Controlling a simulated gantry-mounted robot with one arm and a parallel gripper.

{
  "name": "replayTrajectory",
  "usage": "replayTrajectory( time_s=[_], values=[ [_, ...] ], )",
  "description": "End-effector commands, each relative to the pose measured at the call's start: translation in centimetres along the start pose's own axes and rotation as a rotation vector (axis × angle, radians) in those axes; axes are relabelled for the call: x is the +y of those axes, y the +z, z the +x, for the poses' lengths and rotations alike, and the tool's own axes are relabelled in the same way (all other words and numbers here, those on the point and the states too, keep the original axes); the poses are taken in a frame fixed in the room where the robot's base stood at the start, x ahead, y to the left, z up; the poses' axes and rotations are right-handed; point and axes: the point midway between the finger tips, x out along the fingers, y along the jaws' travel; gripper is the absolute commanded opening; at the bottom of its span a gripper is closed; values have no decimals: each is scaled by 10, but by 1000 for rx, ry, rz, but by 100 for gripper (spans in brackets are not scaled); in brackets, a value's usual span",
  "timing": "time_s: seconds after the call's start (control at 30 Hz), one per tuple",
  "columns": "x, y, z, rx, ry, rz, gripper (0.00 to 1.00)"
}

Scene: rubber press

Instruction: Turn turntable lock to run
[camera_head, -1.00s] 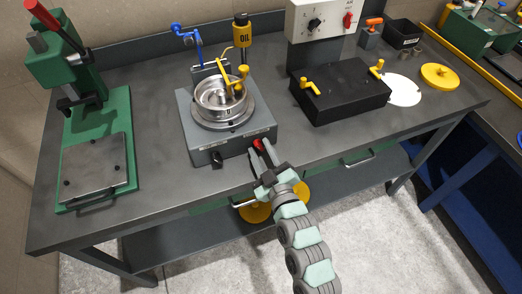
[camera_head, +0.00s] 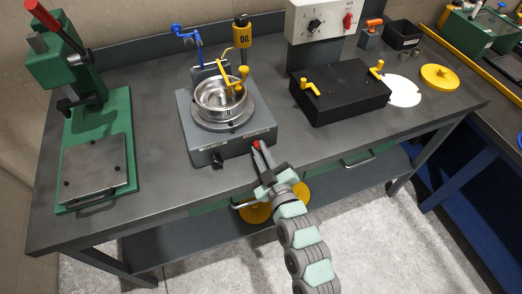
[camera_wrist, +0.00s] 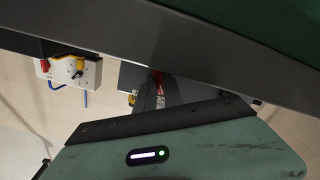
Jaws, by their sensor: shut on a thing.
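The turntable (camera_head: 221,112) is a round steel dish on a grey base box (camera_head: 232,149) near the middle of the bench. A red knob (camera_head: 256,144) sits at the front right of the base's front face. My gripper (camera_head: 258,150) reaches up from the front edge of the bench with its fingertips shut around the red knob. A black knob (camera_head: 216,159) is on the left of the same face. In the wrist view a bit of red (camera_wrist: 158,84) shows at the gripper's tip. Which setting the red knob points to is too small to read.
A green press (camera_head: 100,150) with a red handle stands at the left. A black block (camera_head: 340,92) with yellow handles lies to the right of the turntable. A blue clamp (camera_head: 186,35) and a yellow oil can (camera_head: 242,32) are behind. The bench's front edge is below my gripper.

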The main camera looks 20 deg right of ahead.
Motion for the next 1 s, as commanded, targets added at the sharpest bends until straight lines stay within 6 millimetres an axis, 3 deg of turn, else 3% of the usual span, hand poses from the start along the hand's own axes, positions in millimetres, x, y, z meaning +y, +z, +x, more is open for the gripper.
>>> replayTrajectory(
  time_s=[0.47,1.0],
  values=[
    [0,0,0,0,0,72,0],
    [1,0,0,2,2,528,0]
  ],
)
